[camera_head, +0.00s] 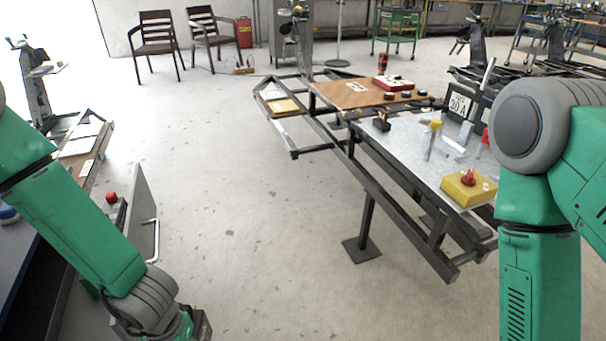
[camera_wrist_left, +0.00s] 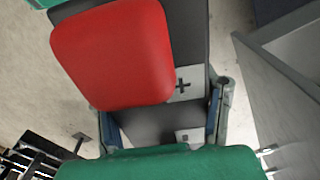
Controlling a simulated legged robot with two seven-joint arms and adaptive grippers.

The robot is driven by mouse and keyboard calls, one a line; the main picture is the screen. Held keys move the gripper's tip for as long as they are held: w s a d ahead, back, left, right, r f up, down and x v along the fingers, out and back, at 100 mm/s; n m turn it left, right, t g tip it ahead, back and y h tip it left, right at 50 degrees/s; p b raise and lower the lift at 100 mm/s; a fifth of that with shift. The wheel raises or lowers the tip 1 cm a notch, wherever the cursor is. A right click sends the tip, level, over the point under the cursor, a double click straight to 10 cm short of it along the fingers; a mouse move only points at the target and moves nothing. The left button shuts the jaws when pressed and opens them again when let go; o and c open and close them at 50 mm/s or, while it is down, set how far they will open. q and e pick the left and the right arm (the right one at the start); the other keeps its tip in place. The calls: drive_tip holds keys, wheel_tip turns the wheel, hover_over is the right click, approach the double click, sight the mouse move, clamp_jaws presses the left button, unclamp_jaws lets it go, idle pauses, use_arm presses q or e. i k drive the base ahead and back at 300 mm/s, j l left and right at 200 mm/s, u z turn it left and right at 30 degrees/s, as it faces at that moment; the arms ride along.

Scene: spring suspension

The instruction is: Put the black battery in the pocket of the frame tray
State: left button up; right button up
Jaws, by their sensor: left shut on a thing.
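The black battery (camera_wrist_left: 155,124) fills the middle of the left wrist view. It has a large red cap (camera_wrist_left: 115,52) on one end and a white label with a plus sign (camera_wrist_left: 186,83). My left gripper (camera_wrist_left: 165,115) is shut on it, with one finger on either side. In the head view only my left forearm and wrist show at the bottom left, and the battery is cut off below the edge. My right arm comes down at the right, and its gripper is out of view. I cannot clearly make out the frame tray or its pocket.
A grey upright panel (camera_head: 137,222) with a handle stands beside my left arm, near a red knob (camera_head: 111,197). A steel-framed workbench (camera_head: 398,141) at the right carries a yellow box with a red button (camera_head: 468,190). The concrete floor between is clear.

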sight(444, 148)
drive_tip(key=i+z, duration=0.1)
drive_tip(key=z, duration=0.65)
drive_tip(key=i+j+z, duration=0.1)
drive_tip(key=z, duration=0.3)
drive_tip(key=i+j+z, duration=0.15)
drive_tip(key=z, duration=0.2)
drive_tip(key=j+z, duration=0.4)
drive_tip(key=i+j+z, duration=0.1)
drive_tip(key=j+z, duration=0.5)
drive_tip(key=j, duration=0.5)
drive_tip(key=j+z, duration=0.3)
drive_tip(key=j, duration=0.5)
